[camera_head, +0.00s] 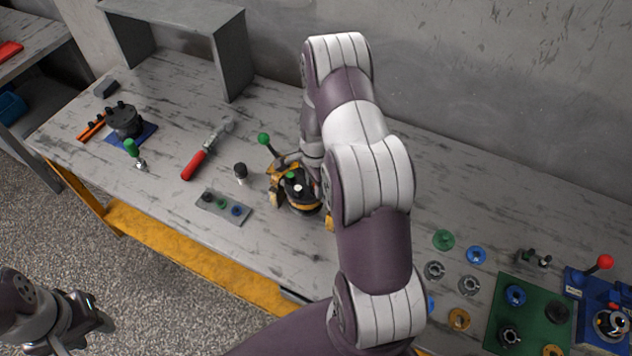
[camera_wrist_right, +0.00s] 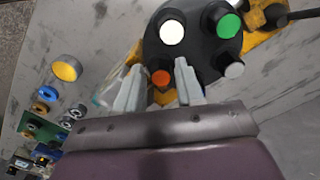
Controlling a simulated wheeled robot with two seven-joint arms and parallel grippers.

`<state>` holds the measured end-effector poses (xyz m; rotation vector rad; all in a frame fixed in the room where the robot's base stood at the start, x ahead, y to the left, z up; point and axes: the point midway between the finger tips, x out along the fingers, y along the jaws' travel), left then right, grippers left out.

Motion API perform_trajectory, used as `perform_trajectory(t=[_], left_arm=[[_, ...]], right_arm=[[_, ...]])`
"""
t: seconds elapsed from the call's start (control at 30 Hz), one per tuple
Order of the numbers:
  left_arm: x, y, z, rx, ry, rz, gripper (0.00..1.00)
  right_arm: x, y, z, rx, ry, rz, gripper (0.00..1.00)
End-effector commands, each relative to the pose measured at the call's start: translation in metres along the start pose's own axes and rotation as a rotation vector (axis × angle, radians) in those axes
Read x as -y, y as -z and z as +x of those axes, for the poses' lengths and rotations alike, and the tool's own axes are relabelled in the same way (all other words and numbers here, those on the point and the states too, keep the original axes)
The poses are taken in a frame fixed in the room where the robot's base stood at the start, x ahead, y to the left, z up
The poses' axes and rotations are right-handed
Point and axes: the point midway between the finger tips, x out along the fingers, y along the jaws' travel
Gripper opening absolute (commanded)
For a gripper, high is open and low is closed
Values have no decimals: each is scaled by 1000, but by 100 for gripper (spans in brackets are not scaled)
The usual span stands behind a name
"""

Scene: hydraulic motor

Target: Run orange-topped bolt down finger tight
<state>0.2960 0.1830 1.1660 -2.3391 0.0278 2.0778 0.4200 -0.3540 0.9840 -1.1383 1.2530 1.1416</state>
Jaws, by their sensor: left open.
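The orange-topped bolt (camera_wrist_right: 161,78) stands near the rim of a round dark motor (camera_wrist_right: 190,45) in the right wrist view. My right gripper's fingers (camera_wrist_right: 160,62) are apart on either side of it, with narrow gaps visible; whether they touch it lower down is hidden. White-topped (camera_wrist_right: 171,32), green-topped (camera_wrist_right: 229,25) and grey-topped bolts also stand on the motor. In the head view the motor (camera_head: 302,205) sits in a yellow fixture, partly covered by my right arm, which hides the orange top and right gripper. My left gripper (camera_head: 105,312) is open and empty, off the table's front.
A green-handled lever (camera_head: 264,139) rises beside the motor. A grey plate (camera_head: 223,208) with small parts, a red-handled tool (camera_head: 195,164) and a black-capped part (camera_head: 240,172) lie left. Rings and a green board (camera_head: 530,320) lie right. A wall stands behind.

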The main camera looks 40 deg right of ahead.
Motion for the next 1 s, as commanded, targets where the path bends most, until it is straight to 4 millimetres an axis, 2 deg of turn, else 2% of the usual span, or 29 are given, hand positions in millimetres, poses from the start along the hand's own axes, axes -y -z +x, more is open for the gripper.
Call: perform_trajectory(t=[0.47, 1.0], left_arm=[[0, 0, -1, 0, 0, 0, 43], [0, 4, -33, 0, 0, 0, 43]], right_arm=[[1, 0, -1, -1, 2, -2, 37], [1, 0, -43, -1, 3, -2, 37]])
